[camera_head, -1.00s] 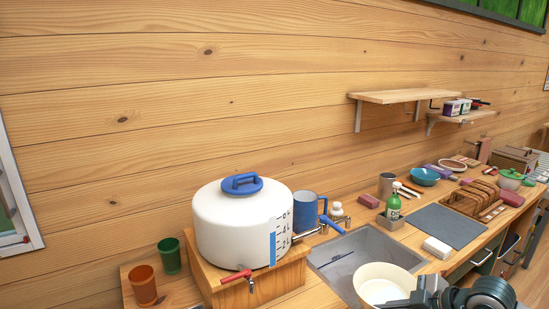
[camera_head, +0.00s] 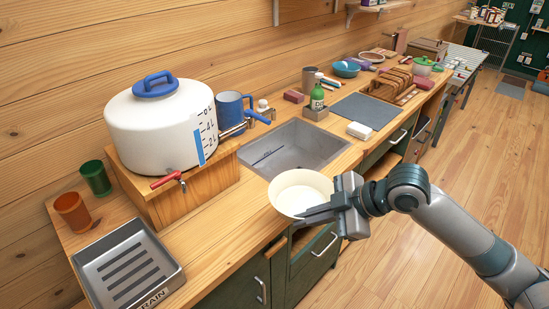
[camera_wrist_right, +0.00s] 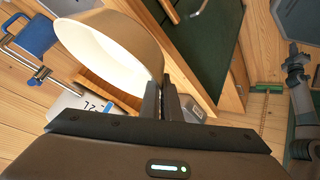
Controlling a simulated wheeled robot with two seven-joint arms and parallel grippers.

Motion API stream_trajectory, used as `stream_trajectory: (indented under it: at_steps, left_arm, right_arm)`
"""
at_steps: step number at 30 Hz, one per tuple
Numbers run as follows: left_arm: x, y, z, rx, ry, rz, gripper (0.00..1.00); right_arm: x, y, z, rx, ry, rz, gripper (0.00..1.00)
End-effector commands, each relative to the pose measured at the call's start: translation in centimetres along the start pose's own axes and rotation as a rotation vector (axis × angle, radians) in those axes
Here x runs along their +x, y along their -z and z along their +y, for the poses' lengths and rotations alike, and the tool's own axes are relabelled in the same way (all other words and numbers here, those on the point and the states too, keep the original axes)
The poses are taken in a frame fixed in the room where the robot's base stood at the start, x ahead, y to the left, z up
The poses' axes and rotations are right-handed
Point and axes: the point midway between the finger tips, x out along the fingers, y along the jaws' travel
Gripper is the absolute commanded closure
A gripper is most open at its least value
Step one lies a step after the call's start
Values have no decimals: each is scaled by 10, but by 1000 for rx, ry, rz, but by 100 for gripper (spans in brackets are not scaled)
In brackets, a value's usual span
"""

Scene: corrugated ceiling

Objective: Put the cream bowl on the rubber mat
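The cream bowl (camera_head: 296,196) is at the front edge of the sink, with its white inside facing up. My right gripper (camera_head: 318,212) comes in from the right and is shut on the bowl's near right rim. In the right wrist view the bowl (camera_wrist_right: 118,38) fills the upper left, and its wall meets the narrow, closed fingers (camera_wrist_right: 158,100). The grey rubber mat (camera_head: 366,109) lies flat on the counter beyond the sink, with nothing on it. My left gripper is not in view.
The sink (camera_head: 290,146) lies just behind the bowl. A white block (camera_head: 359,130) sits by the mat's near edge and a green bottle (camera_head: 317,97) by its left side. A wooden rack (camera_head: 388,85) stands behind the mat. The white water tank (camera_head: 155,125) is left.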

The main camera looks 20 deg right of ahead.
Motion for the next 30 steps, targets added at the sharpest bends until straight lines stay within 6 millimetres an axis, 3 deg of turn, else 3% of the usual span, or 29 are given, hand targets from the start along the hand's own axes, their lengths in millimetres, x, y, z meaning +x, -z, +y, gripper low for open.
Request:
stream_trajectory:
  at_steps: [9,15,24,30]
  left_arm:
    - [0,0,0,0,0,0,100]
    - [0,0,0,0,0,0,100]
    - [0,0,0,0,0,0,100]
    - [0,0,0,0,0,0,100]
  right_arm:
    - [43,-16,0,176,-164,-82,100]
    - [59,-28,0,354,-331,-172,100]
    - [60,-44,-6,562,-537,-288,100]
    - [57,-49,-8,610,-590,-316,100]
